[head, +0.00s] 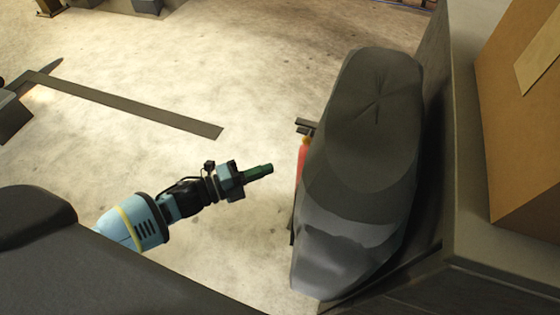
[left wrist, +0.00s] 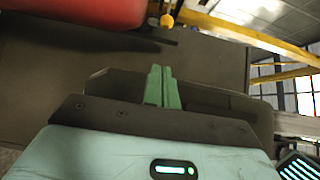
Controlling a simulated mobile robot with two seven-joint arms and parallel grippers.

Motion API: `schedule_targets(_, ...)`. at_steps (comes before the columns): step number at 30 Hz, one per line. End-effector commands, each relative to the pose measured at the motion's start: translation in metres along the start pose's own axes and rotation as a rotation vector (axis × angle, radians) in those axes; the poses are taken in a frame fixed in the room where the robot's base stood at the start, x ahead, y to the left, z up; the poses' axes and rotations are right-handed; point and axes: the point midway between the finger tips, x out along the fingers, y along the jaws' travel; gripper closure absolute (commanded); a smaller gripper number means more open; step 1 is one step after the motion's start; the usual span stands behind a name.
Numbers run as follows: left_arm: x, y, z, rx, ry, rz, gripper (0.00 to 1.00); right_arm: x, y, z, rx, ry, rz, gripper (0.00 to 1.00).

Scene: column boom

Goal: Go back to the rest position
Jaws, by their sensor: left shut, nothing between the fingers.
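My left gripper (head: 270,169) reaches in from the lower left in the head view, with its green fingers pointing right. Its fingers are together and hold nothing. It also shows in the left wrist view (left wrist: 159,72), with the two green fingers side by side and touching. The fingertips are a little left of a red object (head: 301,160), apart from it in the head view. My right gripper is not in either view.
A large dark grey rounded object (head: 370,130) stands right of the gripper, against a grey block (head: 500,262) bearing a brown box (head: 525,120). A dark flat strip (head: 140,108) lies on the floor at left. Pale floor (head: 240,70) beyond the arm is clear.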

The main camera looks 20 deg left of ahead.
Motion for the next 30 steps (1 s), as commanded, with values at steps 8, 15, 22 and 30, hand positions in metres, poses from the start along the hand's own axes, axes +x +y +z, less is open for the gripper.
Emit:
schedule_targets(8,-0.023,0.0,0.0,0.0,0.001,0.0,1.0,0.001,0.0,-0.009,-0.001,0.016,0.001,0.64)
schedule_targets(15,-0.024,0.0,-0.001,0.0,0.001,-0.001,1.0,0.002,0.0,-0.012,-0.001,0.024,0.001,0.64)
schedule_targets(22,-0.026,0.004,-0.005,-0.027,-0.009,0.005,1.0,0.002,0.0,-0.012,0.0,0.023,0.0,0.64)
schedule_targets(30,-0.059,0.052,-0.066,-0.426,-0.185,0.08,1.0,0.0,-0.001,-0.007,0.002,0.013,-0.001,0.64)
